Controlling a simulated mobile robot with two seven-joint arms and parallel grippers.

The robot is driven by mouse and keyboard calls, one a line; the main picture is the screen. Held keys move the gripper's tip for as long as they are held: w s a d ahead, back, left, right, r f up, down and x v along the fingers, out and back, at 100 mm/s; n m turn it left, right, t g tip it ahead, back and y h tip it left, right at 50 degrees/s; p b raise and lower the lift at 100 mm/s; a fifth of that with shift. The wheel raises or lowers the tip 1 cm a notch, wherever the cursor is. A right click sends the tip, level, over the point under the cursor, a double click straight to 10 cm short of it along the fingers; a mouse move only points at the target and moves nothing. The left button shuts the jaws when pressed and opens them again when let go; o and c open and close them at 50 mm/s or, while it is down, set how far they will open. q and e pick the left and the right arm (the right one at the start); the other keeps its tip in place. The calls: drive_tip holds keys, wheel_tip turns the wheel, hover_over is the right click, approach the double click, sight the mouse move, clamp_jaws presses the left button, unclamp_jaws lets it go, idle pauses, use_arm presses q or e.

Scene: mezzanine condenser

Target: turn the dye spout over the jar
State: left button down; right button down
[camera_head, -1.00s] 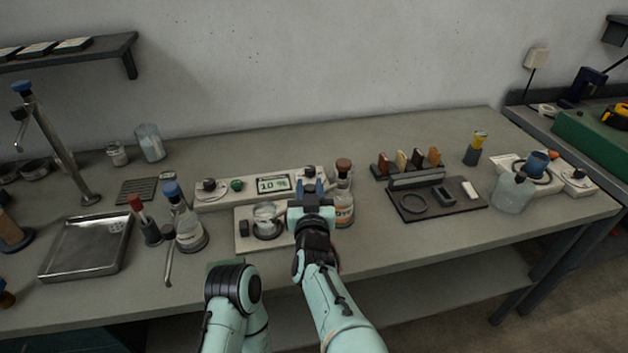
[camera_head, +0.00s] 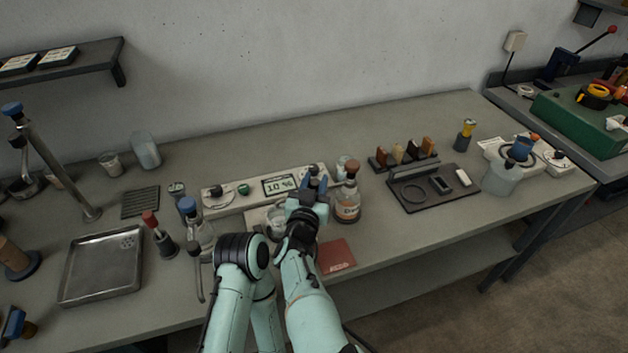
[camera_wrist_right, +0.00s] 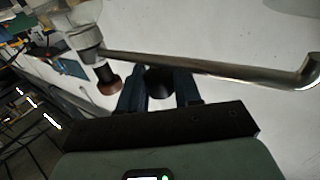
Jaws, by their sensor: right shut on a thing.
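In the right wrist view, a metal tube with a bent end, which looks like the dye spout (camera_wrist_right: 215,68), runs across the picture. My right gripper (camera_wrist_right: 158,88) is shut on a small dark part just below the tube. In the head view, my right gripper (camera_head: 315,186) is at the front of the display panel, left of an amber-labelled bottle. The spout cannot be made out there, behind my gripper. A small glass jar (camera_head: 276,219) stands left of my right gripper, partly covered by my arm.
The amber-labelled bottle (camera_head: 347,207) with a brown stopper stands close to the right of my gripper. The display panel (camera_head: 240,204) lies behind the jar. A flask (camera_head: 203,238) and a metal tray (camera_head: 103,266) are to the left. A reddish pad (camera_head: 336,256) lies near the front edge.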

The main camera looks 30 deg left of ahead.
drive_tip(key=shift+r, duration=0.1)
idle(0.3)
drive_tip(key=c, duration=0.9)
unclamp_jaws()
drive_tip(key=shift+o, duration=0.2)
use_arm(q)
drive_tip(key=f+b, duration=0.1)
drive_tip(key=s+f+b, duration=0.1)
drive_tip(key=shift+f+b, duration=0.3)
drive_tip(key=shift+f, duration=0.05)
use_arm(e)
drive_tip(key=v, duration=1.3)
drive_tip(key=shift+s, duration=0.25)
use_arm(q)
drive_tip(key=shift+s, duration=0.1)
